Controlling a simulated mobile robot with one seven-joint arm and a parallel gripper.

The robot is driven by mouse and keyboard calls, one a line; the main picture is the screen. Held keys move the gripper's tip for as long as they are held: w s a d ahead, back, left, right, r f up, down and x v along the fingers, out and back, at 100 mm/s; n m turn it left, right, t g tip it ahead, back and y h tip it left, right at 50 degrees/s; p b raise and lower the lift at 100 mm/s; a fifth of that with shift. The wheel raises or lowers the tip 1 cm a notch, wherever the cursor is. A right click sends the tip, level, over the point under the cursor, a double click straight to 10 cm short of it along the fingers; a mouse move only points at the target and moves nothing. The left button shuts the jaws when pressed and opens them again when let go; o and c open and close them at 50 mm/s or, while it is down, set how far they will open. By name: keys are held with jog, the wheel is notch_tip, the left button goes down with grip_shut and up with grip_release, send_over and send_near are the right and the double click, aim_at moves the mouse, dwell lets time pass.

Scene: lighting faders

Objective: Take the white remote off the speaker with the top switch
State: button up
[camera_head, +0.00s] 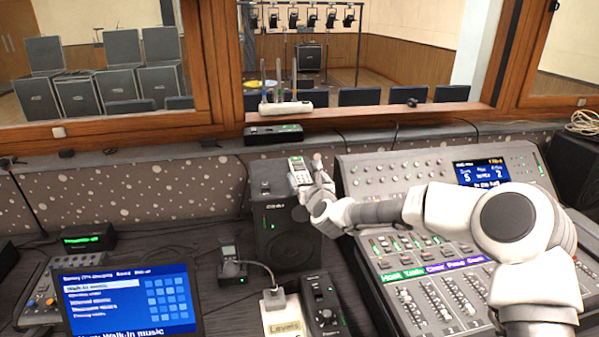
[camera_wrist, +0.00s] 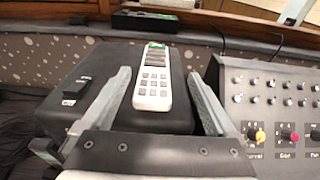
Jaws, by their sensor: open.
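The white remote (camera_wrist: 154,88) lies on top of the dark speaker (camera_wrist: 192,64), with a small green display at its far end and grey buttons below. In the head view the remote (camera_head: 298,172) shows on the top of the speaker (camera_head: 285,232), partly beside my gripper (camera_head: 318,172). In the wrist view my gripper (camera_wrist: 158,112) is open, with one finger on each side of the remote and visible gaps on both sides. A small dark block (camera_wrist: 76,89), perhaps the top switch, sits on the speaker's left part. Whether the fingers touch the speaker top, I cannot tell.
The lighting console (camera_head: 432,180) stands close to the speaker's right, under my arm. A black box (camera_head: 273,134) lies behind the speaker, below the window ledge.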

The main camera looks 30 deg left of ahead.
aim_at(301, 173)
jog(key=w+a+f, duration=0.1)
jog(key=w+a, duration=0.1)
jog(key=shift+a+f+p, duration=0.35)
jog(key=shift+a, duration=0.05)
jog(key=shift+x, duration=0.85)
jog(key=shift+d, duration=0.1)
jog(key=shift+r, duration=0.1)
grip_shut()
